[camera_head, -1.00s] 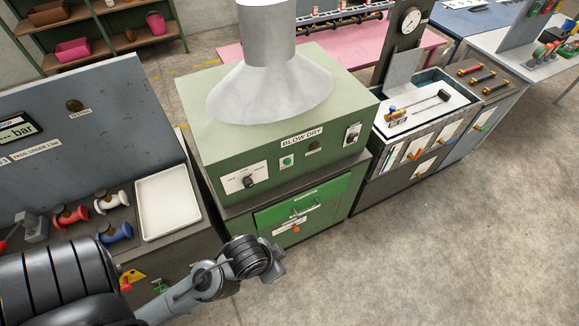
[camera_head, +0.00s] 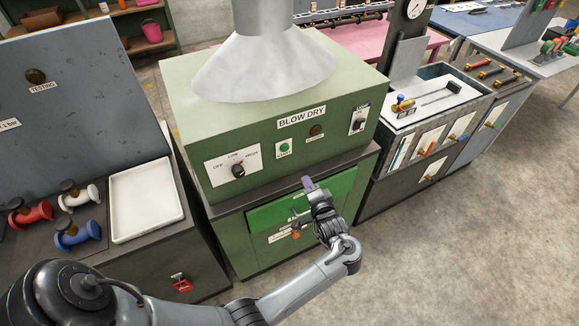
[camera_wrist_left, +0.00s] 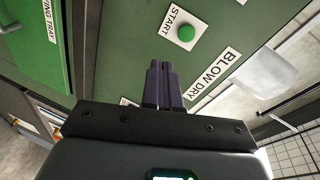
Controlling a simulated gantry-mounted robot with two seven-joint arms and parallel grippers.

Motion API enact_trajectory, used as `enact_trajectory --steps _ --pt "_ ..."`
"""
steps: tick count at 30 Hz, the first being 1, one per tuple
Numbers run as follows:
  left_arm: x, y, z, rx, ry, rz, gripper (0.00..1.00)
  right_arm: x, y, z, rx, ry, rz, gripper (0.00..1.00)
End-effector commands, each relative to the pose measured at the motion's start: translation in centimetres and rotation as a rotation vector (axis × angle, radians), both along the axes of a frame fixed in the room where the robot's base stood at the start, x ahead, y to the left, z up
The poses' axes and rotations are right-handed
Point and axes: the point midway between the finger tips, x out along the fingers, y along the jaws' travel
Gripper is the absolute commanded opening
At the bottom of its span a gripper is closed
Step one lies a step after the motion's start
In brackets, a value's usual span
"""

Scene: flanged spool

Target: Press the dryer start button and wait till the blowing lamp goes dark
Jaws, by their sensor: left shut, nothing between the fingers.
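The green blow-dry box (camera_head: 190,125) stands on a cabinet. Its round green start button (camera_head: 284,149) is on the front panel, and it also shows in the left wrist view (camera_wrist_left: 186,33). Right of it is a small round lamp (camera_head: 316,130), dark brown and unlit in appearance. My left gripper (camera_head: 308,184) is in front of the dryer, below the button and lamp and apart from the button. In the left wrist view its fingers (camera_wrist_left: 160,66) are together and empty, pointing at the panel below the button in that picture. My right gripper is out of view.
A selector knob (camera_head: 238,171) is left of the button and another knob (camera_head: 358,124) is at the right. The green drying-tray drawer (camera_head: 335,189) lies below. A white tray (camera_head: 146,200) and several spools (camera_head: 77,234) are at left. Floor at right is clear.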

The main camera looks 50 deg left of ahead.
Motion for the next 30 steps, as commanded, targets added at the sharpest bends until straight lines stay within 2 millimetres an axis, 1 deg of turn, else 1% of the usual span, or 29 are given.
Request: enact_trajectory --steps 1,7,13,23,26,30 --pt "0.2 -0.3 -0.5 0.053 0.037 0.026 0.00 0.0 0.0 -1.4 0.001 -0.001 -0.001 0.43" --pt "-0.2 -1.0 0.8 0.211 0.165 0.107 0.00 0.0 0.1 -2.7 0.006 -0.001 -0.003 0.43" --pt "-0.4 -1.3 1.4 0.258 0.206 0.133 0.00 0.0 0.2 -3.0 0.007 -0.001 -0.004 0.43" --pt "-0.4 -1.3 1.5 0.258 0.207 0.133 0.00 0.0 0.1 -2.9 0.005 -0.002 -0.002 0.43" --pt "-0.3 -0.9 1.5 0.259 0.206 0.133 0.00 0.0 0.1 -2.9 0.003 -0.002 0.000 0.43" --pt "0.0 0.4 1.5 0.260 0.207 0.133 0.00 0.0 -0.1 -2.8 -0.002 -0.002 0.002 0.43"
